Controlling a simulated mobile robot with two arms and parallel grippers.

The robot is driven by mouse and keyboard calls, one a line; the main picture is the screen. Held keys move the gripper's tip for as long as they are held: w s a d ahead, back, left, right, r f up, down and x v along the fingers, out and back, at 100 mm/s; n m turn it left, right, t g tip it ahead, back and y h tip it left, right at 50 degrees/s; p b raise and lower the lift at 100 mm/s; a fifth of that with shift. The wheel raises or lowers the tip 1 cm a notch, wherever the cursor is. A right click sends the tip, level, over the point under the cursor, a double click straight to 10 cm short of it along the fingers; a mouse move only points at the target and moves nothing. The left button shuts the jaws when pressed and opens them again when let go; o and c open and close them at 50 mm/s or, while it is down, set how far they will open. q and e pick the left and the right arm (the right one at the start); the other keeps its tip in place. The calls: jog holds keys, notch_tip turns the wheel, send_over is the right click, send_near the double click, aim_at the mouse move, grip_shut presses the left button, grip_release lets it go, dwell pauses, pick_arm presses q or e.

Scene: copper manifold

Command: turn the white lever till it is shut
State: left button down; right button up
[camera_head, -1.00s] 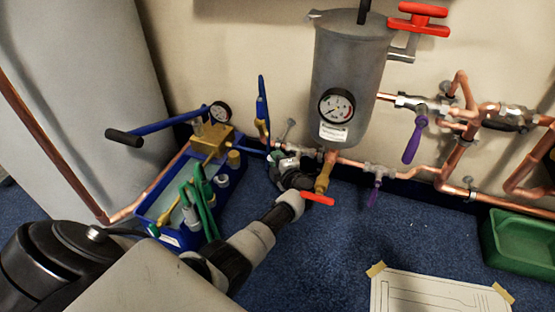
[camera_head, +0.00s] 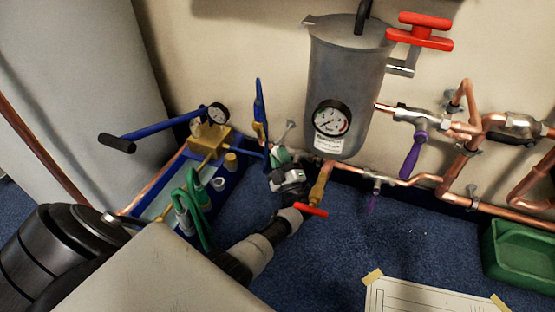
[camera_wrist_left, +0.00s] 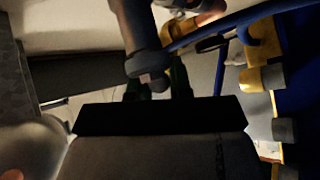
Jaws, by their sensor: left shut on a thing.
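My left gripper (camera_head: 281,157) is low by the wall, left of the brass red-handled valve under the grey tank. In the head view its black body and wrist hide most of the white lever, so the lever's angle cannot be read there. In the wrist view the gripper (camera_wrist_left: 157,90) is shut, with dark green fingertips close around the end of a shadowed grey bar. This bar appears to be the white lever (camera_wrist_left: 147,65); its colour is lost in the dark. My right gripper is in neither view.
The grey tank (camera_head: 345,85) with a gauge stands just right of the gripper. A red lever (camera_head: 311,210) sits close to my wrist. A blue lever (camera_head: 260,103) rises behind.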

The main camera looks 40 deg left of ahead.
pick_arm(q)
jog(key=m+t, duration=0.1)
jog(key=m, duration=0.1)
jog(key=d+m+t+b, duration=0.1)
jog(key=m+t, duration=0.1)
jog(key=d+r+m+t+h, duration=0.1)
jog(key=m+t, duration=0.1)
jog(key=shift+w+m, duration=0.15)
jog(key=shift+m, duration=0.15)
jog(key=shift+w+d+r+m+t+h+b, duration=0.1)
jog(key=shift+d+m+t+h+b, duration=0.2)
jog(key=shift+m+t+h, duration=1.1)
jog(key=shift+w+d+r+m+t+h+b, duration=0.15)
jog(key=shift+d+m+t+h, duration=0.45)
jog(key=shift+m, duration=1.35)
jog(key=shift+d+f+m+t+h+b, duration=0.1)
jog(key=shift+d+m+t+h+b, duration=0.1)
jog(key=shift+m+t+h, duration=1.3)
jog(key=shift+m, duration=0.35)
jog(key=c, duration=1)
grip_release()
jog(key=shift+d+r, duration=0.1)
jog(key=shift+c, duration=0.2)
jog(key=shift+a+r+n+g+y, duration=0.1)
jog(key=shift+a+n+g+y, duration=0.15)
jog(key=shift+n+g, duration=0.2)
